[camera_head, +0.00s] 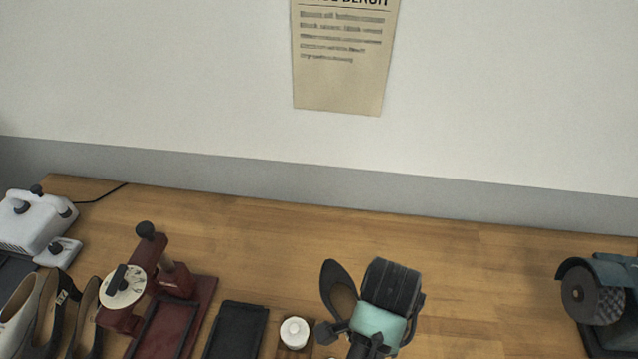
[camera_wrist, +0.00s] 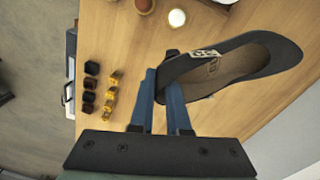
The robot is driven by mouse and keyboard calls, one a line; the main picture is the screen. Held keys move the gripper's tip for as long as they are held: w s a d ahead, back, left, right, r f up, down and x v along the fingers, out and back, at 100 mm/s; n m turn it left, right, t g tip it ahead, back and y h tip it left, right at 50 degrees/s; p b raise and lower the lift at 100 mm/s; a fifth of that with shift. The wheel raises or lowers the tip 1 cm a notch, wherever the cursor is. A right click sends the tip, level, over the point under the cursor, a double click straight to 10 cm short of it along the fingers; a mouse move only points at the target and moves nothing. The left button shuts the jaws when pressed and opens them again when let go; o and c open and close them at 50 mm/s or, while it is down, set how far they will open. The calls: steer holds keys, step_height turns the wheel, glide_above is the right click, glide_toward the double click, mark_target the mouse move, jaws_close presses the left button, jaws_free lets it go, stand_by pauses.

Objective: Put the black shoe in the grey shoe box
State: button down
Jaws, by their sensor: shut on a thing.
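The black shoe (camera_wrist: 270,52) is held in front of my gripper (camera_wrist: 166,78) in the wrist view. In the head view the shoe (camera_head: 338,288) shows beside my wrist, above the wooden bench; the fingertips are hidden there. I cannot make out a grey shoe box in either view.
A wooden bench (camera_head: 480,262) runs along the wall. On it stand a dark red machine (camera_head: 178,278), a dark tray (camera_head: 236,330), a white-lidded jar (camera_head: 295,332), a teal grinder (camera_head: 605,290) and several shoes (camera_head: 45,310) at left. Small dark and yellow items (camera_wrist: 112,92) line the bench edge.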

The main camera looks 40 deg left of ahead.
steer(key=shift+s+r+m, duration=0.1)
steer(key=shift+s+m, duration=0.2)
steer(key=shift+m, duration=0.2)
step_height(320, 180, down, 10)
steer(key=p, duration=0.1)
steer(key=shift+p, duration=0.3)
steer(key=shift+f, duration=0.2)
steer(key=c, duration=0.9)
jaws_free()
steer(key=r, duration=1.2)
steer(key=shift+w+a+r, duration=0.1)
steer(key=shift+a+r, duration=0.1)
